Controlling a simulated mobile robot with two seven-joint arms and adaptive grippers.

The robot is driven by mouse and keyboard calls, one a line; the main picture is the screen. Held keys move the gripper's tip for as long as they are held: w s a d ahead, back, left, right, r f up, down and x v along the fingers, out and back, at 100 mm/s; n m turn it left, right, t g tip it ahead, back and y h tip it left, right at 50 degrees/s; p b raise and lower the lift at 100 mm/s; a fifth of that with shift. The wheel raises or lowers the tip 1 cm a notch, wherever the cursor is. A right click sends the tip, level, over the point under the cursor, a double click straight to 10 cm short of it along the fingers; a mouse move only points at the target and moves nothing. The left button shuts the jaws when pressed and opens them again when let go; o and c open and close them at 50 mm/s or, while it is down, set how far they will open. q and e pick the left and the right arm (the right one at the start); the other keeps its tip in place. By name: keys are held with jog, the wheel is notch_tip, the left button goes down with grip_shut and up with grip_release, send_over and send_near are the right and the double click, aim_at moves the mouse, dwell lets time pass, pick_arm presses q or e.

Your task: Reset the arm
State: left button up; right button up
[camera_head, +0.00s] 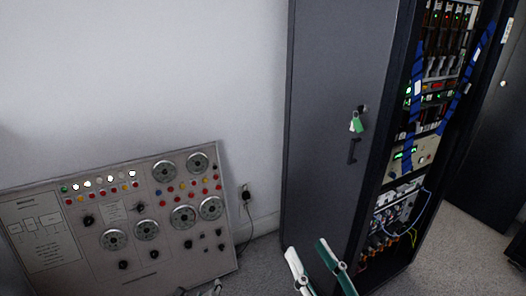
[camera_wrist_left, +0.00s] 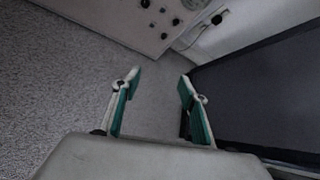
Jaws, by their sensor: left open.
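Most of both arms is out of view.
The control panel (camera_head: 150,252) with dials and coloured buttons leans at the left. A tall dark cabinet (camera_head: 330,120) with a green-tagged key (camera_head: 356,123) stands in the middle, beside an open equipment rack (camera_head: 436,95). Grey floor (camera_head: 455,250) is clear at the right.

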pick_arm(q)
jog(key=s+f+n+h, duration=0.1)
jog(key=s+n+h, duration=0.2)
jog(key=s+n, duration=1.1)
pick_arm(e)
jog(key=d+f+n+g+h, duration=0.1)
jog(key=d+f+g+h, duration=0.25)
jog(key=f, duration=1.75)
pick_arm(q)
jog(key=s+a+r+n, duration=0.1)
jog(key=s+r+n, duration=0.2)
jog(key=s+n, duration=0.2)
jog(key=s+a+r+n+h, duration=0.1)
jog(key=s+r+n, duration=0.2)
jog(key=s+n, duration=0.2)
jog(key=s+p, duration=0.1)
jog(key=s, duration=0.2)
jog(key=shift+s+r, duration=0.25)
jog(key=shift+r, duration=0.1)
pick_arm(e)
jog(key=s+d+f+g+h, duration=0.1)
jog(key=s+d+f, duration=0.3)
jog(key=f, duration=0.4)
jog(key=s+d+f+n+g, duration=0.1)
jog(key=s+d+f+g, duration=0.2)
jog(key=f, duration=0.5)
jog(key=shift+s+d+f+h, duration=0.3)
jog(key=shift+s+d+h, duration=0.1)
jog(key=shift+s, duration=0.25)
